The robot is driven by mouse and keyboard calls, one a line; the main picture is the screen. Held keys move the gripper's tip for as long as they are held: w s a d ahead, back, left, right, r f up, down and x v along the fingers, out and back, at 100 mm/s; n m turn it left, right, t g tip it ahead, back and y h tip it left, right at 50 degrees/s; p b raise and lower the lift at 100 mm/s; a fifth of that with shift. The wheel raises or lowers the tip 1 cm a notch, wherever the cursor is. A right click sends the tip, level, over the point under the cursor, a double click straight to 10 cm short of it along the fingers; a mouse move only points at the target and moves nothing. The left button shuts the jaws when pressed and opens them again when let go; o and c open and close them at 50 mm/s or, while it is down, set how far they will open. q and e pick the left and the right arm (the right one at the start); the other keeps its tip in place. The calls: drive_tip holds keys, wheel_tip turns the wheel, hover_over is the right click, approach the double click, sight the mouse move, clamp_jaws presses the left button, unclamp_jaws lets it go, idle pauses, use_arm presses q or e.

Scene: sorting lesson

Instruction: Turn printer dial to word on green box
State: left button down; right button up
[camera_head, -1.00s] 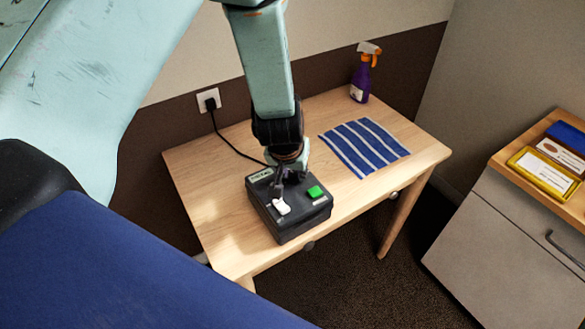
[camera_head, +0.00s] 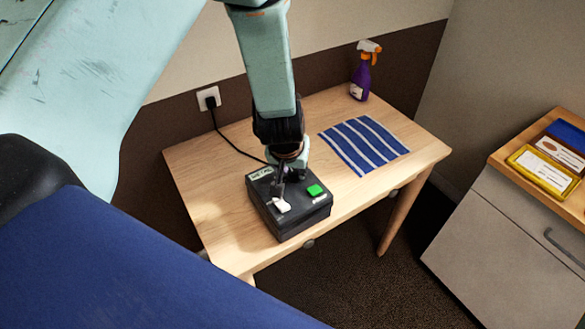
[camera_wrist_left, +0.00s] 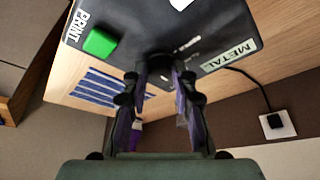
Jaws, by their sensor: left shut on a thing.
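The printer (camera_head: 312,214) is a black box on the wooden table. Its top carries a green button (camera_wrist_left: 99,42) marked PRINT, a white piece (camera_head: 282,205) near the front edge, and a label (camera_wrist_left: 231,55) reading METAL. My left gripper (camera_head: 279,184) points down onto the printer top. In the left wrist view its fingers (camera_wrist_left: 161,68) are shut on the dark dial, which they mostly hide. The dial's pointing direction is hard to tell. No green box is visible. My right gripper is not in view.
A striped blue cloth (camera_head: 364,145) and a purple spray bottle (camera_head: 360,83) lie and stand on the table (camera_head: 225,155). A cable runs from the wall socket (camera_head: 208,98) toward the printer. At right, a cabinet holds a yellow labelled box (camera_head: 543,173) and a blue one (camera_head: 567,136).

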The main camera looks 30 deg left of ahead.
use_arm(q)
drive_tip(key=shift+s+f, duration=0.25)
drive_tip(key=shift+s, duration=0.05)
drive_tip(key=c, duration=1.4)
unclamp_jaws()
drive_tip(key=o, duration=0.3)
drive_tip(key=shift+w+r, duration=0.15)
drive_tip(key=shift+w, duration=0.05)
drive_tip(key=shift+o, duration=0.2)
drive_tip(key=shift+r, duration=0.1)
drive_tip(key=v, duration=1.2)
drive_tip(key=shift+w, duration=0.1)
